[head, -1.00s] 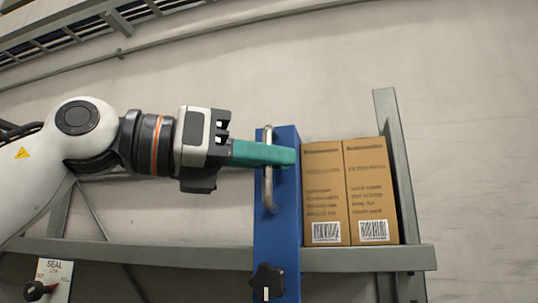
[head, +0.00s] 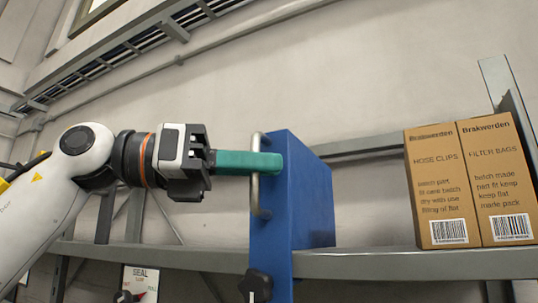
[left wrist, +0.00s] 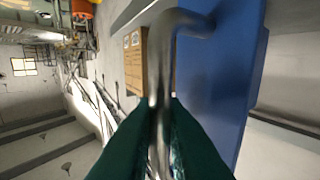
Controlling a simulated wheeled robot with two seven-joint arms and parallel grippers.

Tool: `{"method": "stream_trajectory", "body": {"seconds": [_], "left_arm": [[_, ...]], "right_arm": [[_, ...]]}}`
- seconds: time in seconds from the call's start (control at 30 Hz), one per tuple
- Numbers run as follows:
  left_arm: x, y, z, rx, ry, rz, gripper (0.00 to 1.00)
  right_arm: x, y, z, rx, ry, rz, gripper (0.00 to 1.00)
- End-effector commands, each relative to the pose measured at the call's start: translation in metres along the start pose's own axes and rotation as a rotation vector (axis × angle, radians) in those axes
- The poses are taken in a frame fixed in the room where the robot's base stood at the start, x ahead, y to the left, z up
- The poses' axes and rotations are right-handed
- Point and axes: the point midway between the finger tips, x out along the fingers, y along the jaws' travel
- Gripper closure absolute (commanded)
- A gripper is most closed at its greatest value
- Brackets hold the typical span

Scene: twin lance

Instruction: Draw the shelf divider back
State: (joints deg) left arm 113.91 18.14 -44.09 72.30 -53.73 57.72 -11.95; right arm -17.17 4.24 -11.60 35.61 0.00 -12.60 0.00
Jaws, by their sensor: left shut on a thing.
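The blue shelf divider (head: 308,195) stands upright on the grey shelf, with a bent metal handle (head: 256,190) on its front. A black knob (head: 257,284) sits low on its front strip. My left gripper (head: 262,164) reaches in from the left, its green fingers shut on the upper part of the handle. In the left wrist view the fingers (left wrist: 160,140) close on both sides of the handle bar (left wrist: 158,75), with the blue divider (left wrist: 215,75) just to the right. My right gripper is not in view.
Two brown cartons, Hose Clips (head: 436,190) and Filter Bags (head: 497,180), stand side by side at the right of the shelf (head: 400,264), against a grey upright (head: 518,115). Open shelf room lies between divider and cartons. A SEAL sign (head: 140,280) with a knob hangs below left.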

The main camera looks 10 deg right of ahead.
Motion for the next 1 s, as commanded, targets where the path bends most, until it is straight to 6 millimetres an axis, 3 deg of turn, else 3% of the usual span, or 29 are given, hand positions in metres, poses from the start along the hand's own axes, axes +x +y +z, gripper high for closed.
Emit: {"method": "stream_trajectory", "body": {"seconds": [0.2, 0.23, 0.27, 0.63, 0.77, 1.0], "left_arm": [[-0.001, 0.002, -0.003, 0.004, 0.006, 0.001, 1.00], [-0.001, 0.002, -0.003, 0.004, 0.006, 0.001, 0.88], [-0.001, 0.002, -0.003, 0.004, 0.006, 0.001, 0.83], [-0.005, 0.001, 0.000, 0.003, 0.003, 0.001, 0.83], [-0.023, 0.001, 0.002, 0.003, 0.004, 0.000, 0.83], [-0.075, 0.002, 0.001, 0.003, 0.007, -0.001, 0.83]], "right_arm": [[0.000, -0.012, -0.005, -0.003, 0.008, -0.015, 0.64], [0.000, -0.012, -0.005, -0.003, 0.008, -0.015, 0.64], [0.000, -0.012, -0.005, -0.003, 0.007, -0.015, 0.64], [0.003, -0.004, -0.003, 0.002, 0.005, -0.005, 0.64], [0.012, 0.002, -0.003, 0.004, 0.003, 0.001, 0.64], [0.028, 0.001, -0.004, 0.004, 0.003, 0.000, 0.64]]}}
